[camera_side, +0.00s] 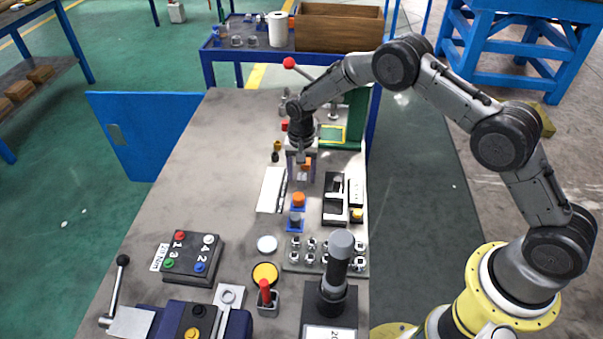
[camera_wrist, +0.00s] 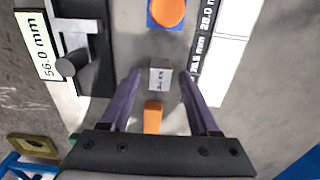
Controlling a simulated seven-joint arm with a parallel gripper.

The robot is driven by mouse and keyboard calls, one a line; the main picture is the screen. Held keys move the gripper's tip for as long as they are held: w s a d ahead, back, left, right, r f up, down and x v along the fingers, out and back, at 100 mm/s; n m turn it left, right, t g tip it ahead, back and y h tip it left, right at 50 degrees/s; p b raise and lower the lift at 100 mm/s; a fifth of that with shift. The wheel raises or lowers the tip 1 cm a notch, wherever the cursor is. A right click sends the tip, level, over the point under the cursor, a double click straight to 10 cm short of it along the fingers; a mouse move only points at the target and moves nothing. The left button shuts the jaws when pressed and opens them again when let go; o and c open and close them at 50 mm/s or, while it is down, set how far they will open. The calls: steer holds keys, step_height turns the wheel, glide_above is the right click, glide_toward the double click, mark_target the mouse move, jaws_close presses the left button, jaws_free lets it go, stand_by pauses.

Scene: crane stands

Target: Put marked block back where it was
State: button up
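A small grey block with dark marks on one face (camera_wrist: 160,76) sits between the fingertips of my gripper (camera_wrist: 162,74) in the wrist view. A gap shows on both sides of it, so my gripper looks open around it. An orange piece (camera_wrist: 152,117) lies between the fingers, nearer the palm. In the side view my gripper (camera_side: 302,172) points down over the bench, with the orange piece (camera_side: 306,163) showing between its fingers. An orange-topped blue stand (camera_side: 298,202) is just in front; it also shows in the wrist view (camera_wrist: 167,12).
A blue stand with a grey top (camera_side: 295,221) is nearer the camera. A black gauge block (camera_side: 335,200) stands to the right and a white strip (camera_side: 271,190) to the left. Several small metal knobs and a dark grey post (camera_side: 338,265) are in front. The bench's left middle is clear.

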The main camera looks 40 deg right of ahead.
steer(key=shift+r, duration=0.1)
step_height(320, 180, up, 11)
step_height(320, 180, up, 14)
steer(key=r+n+t, duration=0.1)
steer(key=n+t, duration=0.1)
glide_above(302, 176)
steer(key=s+d, duration=0.2)
steer(key=s, duration=0.6)
steer(key=s+d+r+n+t, duration=0.1)
steer(key=s+d+r+n, duration=0.15)
steer(key=s+r, duration=0.6)
steer(key=s+d+f+n+t, duration=0.1)
steer(key=s+n, duration=0.1)
steer(key=s, duration=0.8)
steer(key=s+d+f+n+t, duration=0.1)
steer(key=s+n, duration=0.1)
steer(key=s, duration=0.9)
steer(key=shift+s+f+t, duration=0.15)
steer(key=shift+t, duration=0.15)
steer(key=shift+n, duration=0.25)
